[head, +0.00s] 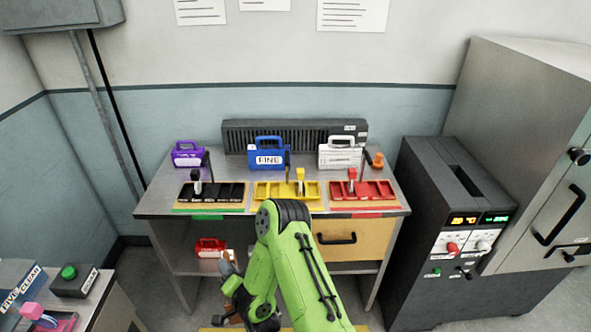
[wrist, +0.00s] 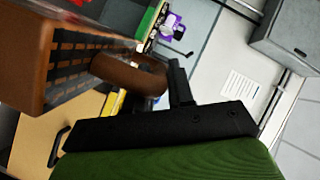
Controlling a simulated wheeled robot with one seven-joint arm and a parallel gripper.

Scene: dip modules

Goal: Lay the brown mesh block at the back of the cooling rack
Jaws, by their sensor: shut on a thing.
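The brown mesh block (wrist: 70,65) is large and close at the left of the wrist view, with dark mesh on its side and a rounded brown handle (wrist: 130,74). My gripper (wrist: 172,84) is shut on that handle and holds the block. In the head view my gripper (head: 232,286) is low, in front of the bench, and the arm hides most of the block. No cooling rack can be made out for certain. A dark ribbed unit (head: 237,136) stands at the back of the bench.
The bench (head: 157,203) carries purple (head: 187,154), blue (head: 267,155) and white (head: 340,154) handled modules behind black, yellow and red trays. A red module (head: 210,246) sits on the lower shelf. A dark control cabinet (head: 430,190) stands right. A side table (head: 112,312) stands at lower left.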

